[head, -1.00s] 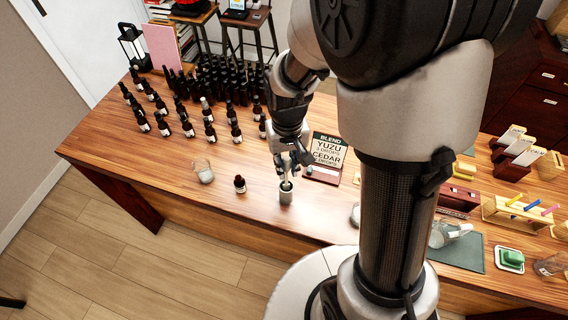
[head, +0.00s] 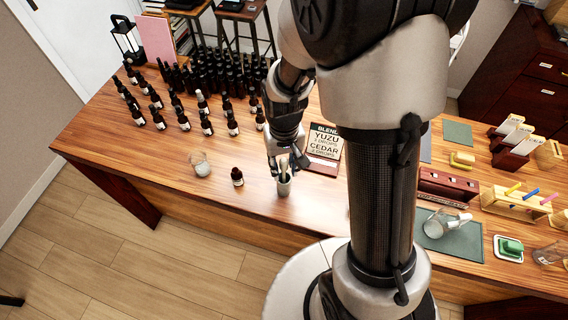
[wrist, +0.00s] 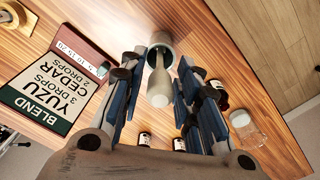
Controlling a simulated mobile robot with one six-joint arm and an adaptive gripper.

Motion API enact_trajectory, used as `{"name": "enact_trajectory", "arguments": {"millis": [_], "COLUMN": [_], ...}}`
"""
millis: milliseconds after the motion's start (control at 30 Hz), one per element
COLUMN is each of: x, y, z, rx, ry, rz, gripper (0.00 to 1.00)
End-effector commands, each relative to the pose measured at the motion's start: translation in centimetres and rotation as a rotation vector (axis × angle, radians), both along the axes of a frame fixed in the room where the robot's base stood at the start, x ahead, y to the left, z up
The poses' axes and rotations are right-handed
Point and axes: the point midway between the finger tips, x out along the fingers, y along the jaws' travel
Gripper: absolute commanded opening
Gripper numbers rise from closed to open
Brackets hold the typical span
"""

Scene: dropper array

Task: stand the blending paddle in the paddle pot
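The pale blending paddle (wrist: 159,88) stands in the paddle pot (wrist: 160,41), a small grey cylinder with a dark greenish inside. Its upper end points toward the wrist camera. In the head view the pot (head: 284,189) stands near the table's front edge, and my gripper (head: 282,168) is just above it, partly hiding the paddle. In the wrist view my gripper (wrist: 157,82) is open, with blue-lined fingers on both sides of the paddle and visible gaps between. The lower end of the paddle is hidden inside the pot.
A dark dropper bottle (head: 237,177) and a glass beaker (head: 200,164) stand left of the pot. The blend sign (head: 324,148) is behind it to the right. Many bottles (head: 220,80) crowd the back left. The front left tabletop is clear.

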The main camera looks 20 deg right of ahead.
Motion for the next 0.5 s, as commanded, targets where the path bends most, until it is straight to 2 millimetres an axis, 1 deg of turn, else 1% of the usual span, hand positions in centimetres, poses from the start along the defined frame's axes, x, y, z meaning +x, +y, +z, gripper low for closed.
{"name": "enact_trajectory", "arguments": {"millis": [367,467,500], "x": [0.0,0.1,0.1], "y": [0.0,0.0,0.0], "z": [0.1,0.8,1.4], "rx": [0.0,0.0,0.0], "ry": [0.0,-0.003,-0.005], "rz": [0.0,0.0,0.0], "gripper": [0.37,0.37,0.37]}}
